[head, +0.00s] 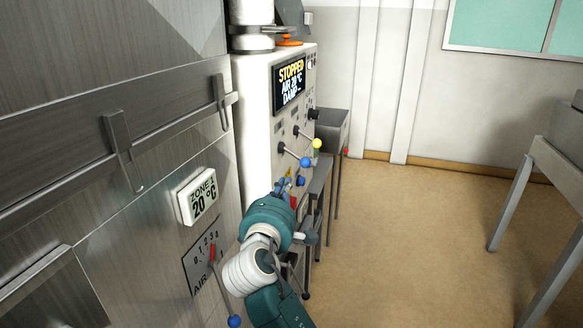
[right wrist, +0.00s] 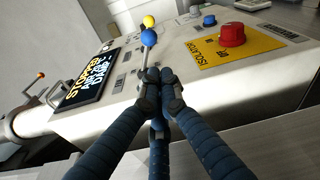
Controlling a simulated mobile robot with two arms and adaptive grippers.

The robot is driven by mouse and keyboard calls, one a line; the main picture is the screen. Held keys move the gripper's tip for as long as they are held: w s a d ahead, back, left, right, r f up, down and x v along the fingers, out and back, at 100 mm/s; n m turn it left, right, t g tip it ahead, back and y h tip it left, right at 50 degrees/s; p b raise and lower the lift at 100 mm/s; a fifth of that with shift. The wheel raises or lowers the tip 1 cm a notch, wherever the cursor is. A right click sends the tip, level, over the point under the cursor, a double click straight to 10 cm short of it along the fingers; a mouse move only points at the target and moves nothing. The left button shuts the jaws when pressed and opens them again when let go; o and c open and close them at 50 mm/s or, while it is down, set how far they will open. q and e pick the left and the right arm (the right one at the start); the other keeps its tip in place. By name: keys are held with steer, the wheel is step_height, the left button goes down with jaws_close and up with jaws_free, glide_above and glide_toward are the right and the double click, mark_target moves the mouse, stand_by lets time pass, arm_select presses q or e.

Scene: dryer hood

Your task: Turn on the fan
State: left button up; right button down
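The dryer's white control box (head: 255,120) has a display (head: 289,83) reading "STOPPED", "AIR 20 °C" and "DAMP"; the display also shows in the right wrist view (right wrist: 90,80). Two levers stick out below it, one with a blue knob (head: 305,162) and one with a yellow knob (head: 317,143). I cannot read which control is the fan's. My right gripper (right wrist: 158,80) has its fingertips together, with nothing visible between them. It is just below the blue-knobbed lever (right wrist: 149,37), whose lower rod is partly hidden behind the fingertips. My left gripper is out of view.
A red isolator button (right wrist: 231,35) on a yellow plate is right of the fingers. An AIR lever with a blue knob (head: 234,321) and a ZONE readout (head: 197,197) are on the metal wall at left. Open floor (head: 420,240) lies right, before a metal table (head: 560,160).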

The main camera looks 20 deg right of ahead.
mark_target(297, 157)
steer(key=shift+w, duration=0.2)
steer(key=p+x, duration=0.3)
steer(key=x, duration=0.6)
steer(key=shift+w+d, duration=0.2)
steer(key=shift+w, duration=0.1)
steer(key=shift+w, duration=0.1)
